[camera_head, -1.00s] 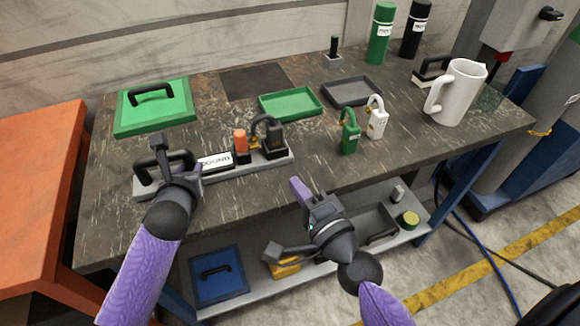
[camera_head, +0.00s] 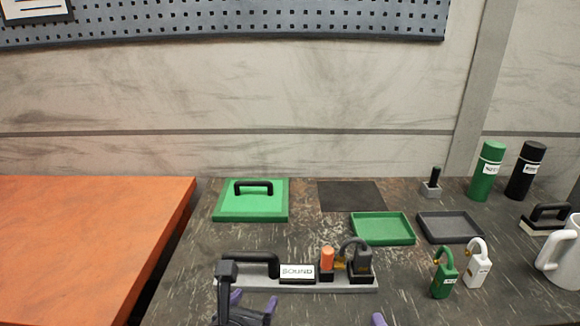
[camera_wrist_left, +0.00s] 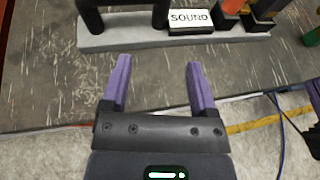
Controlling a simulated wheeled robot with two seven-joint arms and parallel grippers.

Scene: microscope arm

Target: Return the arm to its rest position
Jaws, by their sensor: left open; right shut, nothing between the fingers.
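A grey base plate (camera_head: 345,287) lies near the table's front edge. It carries a black handle (camera_head: 262,258), a white SOUND label (camera_head: 297,273), an orange cylinder (camera_head: 327,258) and a dark block with a curved arm (camera_head: 362,262). My left gripper (camera_head: 253,301) is open and empty in front of the handle; part of my wrist hides the handle's left side. In the left wrist view, clear space separates my open fingers (camera_wrist_left: 159,64) from the grey plate (camera_wrist_left: 105,38). Only a purple tip of my right gripper (camera_head: 378,319) shows at the bottom edge.
A green lidded panel (camera_head: 226,206), a green tray (camera_head: 382,229) and a grey tray (camera_head: 449,228) lie behind. Green (camera_head: 442,275) and white (camera_head: 477,266) padlocks stand to the right, near a white mug (camera_head: 562,255). Bottles (camera_head: 487,172) stand at the back. An orange table (camera_head: 85,235) is at left.

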